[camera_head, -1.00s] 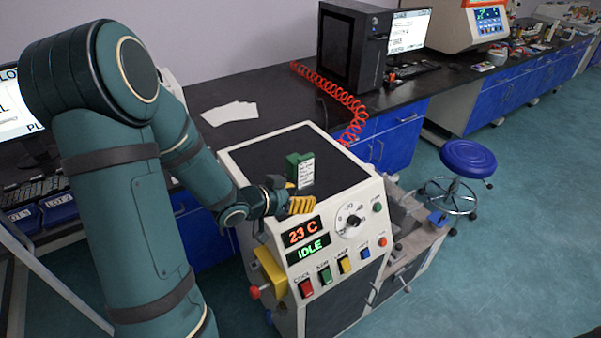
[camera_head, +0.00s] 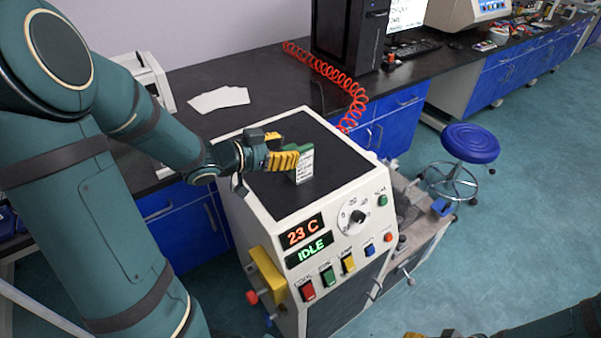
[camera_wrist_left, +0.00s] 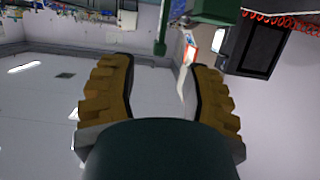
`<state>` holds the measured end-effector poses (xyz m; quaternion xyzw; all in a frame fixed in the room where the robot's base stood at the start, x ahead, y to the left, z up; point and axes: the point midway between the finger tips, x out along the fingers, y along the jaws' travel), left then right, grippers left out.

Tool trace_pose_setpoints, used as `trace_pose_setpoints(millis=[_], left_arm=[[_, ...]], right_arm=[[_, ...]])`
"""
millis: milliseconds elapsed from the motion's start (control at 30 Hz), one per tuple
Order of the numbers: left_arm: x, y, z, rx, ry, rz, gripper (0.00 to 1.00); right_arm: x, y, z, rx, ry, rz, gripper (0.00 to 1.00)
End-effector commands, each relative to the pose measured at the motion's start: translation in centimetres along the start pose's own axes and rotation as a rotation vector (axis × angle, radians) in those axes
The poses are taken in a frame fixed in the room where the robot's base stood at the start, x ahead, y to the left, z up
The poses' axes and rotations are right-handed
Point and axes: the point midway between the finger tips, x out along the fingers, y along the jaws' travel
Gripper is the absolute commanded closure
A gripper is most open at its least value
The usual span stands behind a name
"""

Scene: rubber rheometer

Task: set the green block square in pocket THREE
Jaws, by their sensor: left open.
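The green block (camera_head: 298,148), with a white printed label, stands upright on the dark top of the white machine (camera_head: 337,198). My left gripper (camera_head: 280,150) is open at the block's left side, its yellow fingers overlapping the block's edge in the head view; I cannot tell whether they touch it. My right gripper (camera_head: 428,334) barely shows at the bottom edge. I cannot make out pocket THREE.
The machine's front has a display reading 23 C and IDLE (camera_head: 308,242), a dial and coloured switches. A red coiled hose (camera_head: 335,78) hangs behind it. Paper sheets (camera_head: 219,98) lie on the black bench. A blue stool (camera_head: 469,143) stands on open floor at right.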

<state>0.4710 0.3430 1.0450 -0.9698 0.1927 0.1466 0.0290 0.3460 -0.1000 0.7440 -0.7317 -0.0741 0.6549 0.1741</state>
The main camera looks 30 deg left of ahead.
Motion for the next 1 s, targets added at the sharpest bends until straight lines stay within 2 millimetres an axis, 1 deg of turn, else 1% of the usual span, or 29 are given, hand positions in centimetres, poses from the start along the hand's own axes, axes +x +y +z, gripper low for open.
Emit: trace_pose_setpoints(millis=[33, 167, 400, 500, 600, 833, 867, 900, 967, 1000], left_arm=[[0.4, 0.1, 0.1, 0.000, -0.001, 0.002, 0.52], [1.1, 0.1, 0.1, 0.000, 0.000, 0.002, 0.52], [4.5, 0.2, 0.6, 0.002, -0.001, 0.003, 0.52], [5.5, 0.2, 0.4, 0.002, -0.001, 0.001, 0.52], [5.9, 0.2, 0.3, 0.002, -0.001, 0.000, 0.52], [5.9, 0.2, 0.3, 0.002, -0.001, -0.001, 0.53], [5.9, 0.2, 0.3, 0.002, -0.001, -0.001, 0.63], [5.9, 0.2, 0.3, 0.001, -0.001, -0.001, 0.77], [5.8, 0.2, 0.3, 0.001, -0.001, -0.001, 0.98], [5.8, 0.2, 0.3, 0.001, -0.001, -0.001, 1.00]], right_arm=[[0.1, 0.0, 0.0, 0.000, 0.001, 0.000, 0.53], [0.3, 0.1, 0.0, -0.001, 0.002, 0.000, 0.53], [1.4, 0.5, -0.2, -0.001, 0.007, 0.000, 0.53], [1.6, 0.6, -0.2, -0.001, 0.008, 0.000, 0.53], [1.6, 0.6, -0.2, -0.001, 0.009, 0.000, 0.53], [1.6, 0.6, -0.2, -0.001, 0.009, 0.000, 0.53], [1.6, 0.6, -0.2, -0.002, 0.009, 0.000, 0.53], [1.6, 0.6, -0.2, -0.002, 0.009, 0.000, 0.53], [1.6, 0.6, -0.2, -0.001, 0.009, 0.000, 0.53], [1.6, 0.6, -0.2, -0.001, 0.009, 0.000, 0.53]])
